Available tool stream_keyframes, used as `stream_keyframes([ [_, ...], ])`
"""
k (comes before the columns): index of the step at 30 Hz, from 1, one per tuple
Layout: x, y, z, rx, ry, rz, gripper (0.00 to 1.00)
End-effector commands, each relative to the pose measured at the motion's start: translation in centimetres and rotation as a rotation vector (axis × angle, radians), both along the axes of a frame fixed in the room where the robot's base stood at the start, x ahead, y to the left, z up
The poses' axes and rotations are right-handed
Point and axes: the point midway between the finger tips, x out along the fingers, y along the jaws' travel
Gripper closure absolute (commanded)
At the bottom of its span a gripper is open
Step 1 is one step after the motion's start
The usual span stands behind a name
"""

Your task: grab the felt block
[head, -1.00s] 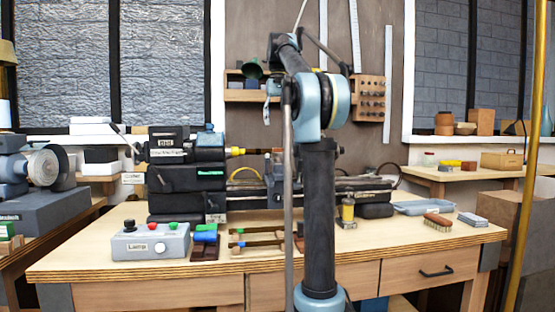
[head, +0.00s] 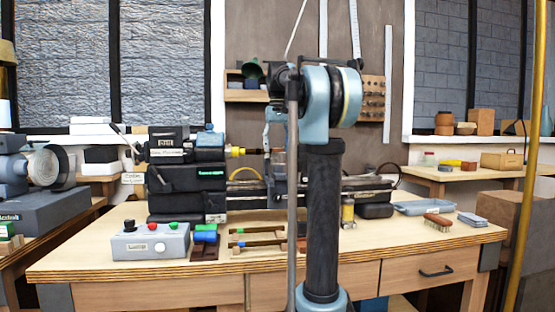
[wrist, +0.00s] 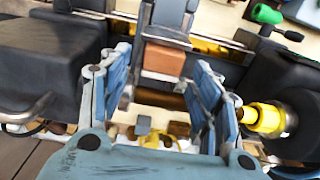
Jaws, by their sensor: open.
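No block is clearly marked as felt. A grey-blue block (head: 472,219) lies flat at the right end of the bench, beside a brush. In the wrist view an orange-brown block (wrist: 163,60) sits against a dark grey part of the lathe, between and beyond my finger pads. I cannot tell which of them is felt. My gripper (wrist: 160,88) is open, with nothing held between its light-blue fingers. It hangs above the middle of the lathe, apart from the grey-blue block. In the head view my arm hides part of the lathe's middle.
The black lathe (head: 186,178) fills the bench's back. A grey control box (head: 150,242) stands front left. Near the grey-blue block are the wooden brush (head: 437,222) and a pale blue tray (head: 422,207). The bench's front right (head: 420,245) is clear. A brass pole (head: 527,160) rises at the right.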

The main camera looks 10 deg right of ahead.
Motion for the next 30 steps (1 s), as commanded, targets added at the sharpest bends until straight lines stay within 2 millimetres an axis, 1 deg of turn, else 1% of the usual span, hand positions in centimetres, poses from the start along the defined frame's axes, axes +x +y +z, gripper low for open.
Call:
stream_keyframes([
  [3, 0.0, 0.0, -0.4, 0.000, 0.000, 0.000, 0.43],
  [9, 0.0, -0.1, -0.4, 0.000, 0.000, -0.001, 0.43],
  [14, 0.0, -0.2, -0.4, 0.000, 0.000, -0.002, 0.79],
  [15, 0.0, -0.2, -0.4, 0.000, 0.000, -0.002, 0.88],
  [16, 0.0, -0.2, -0.4, 0.000, 0.000, -0.002, 0.91],
  [26, 0.0, -0.2, -0.3, 0.000, 0.000, -0.002, 0.91],
  [30, 0.0, -0.2, 0.6, 0.000, 0.000, -0.002, 0.91],
])
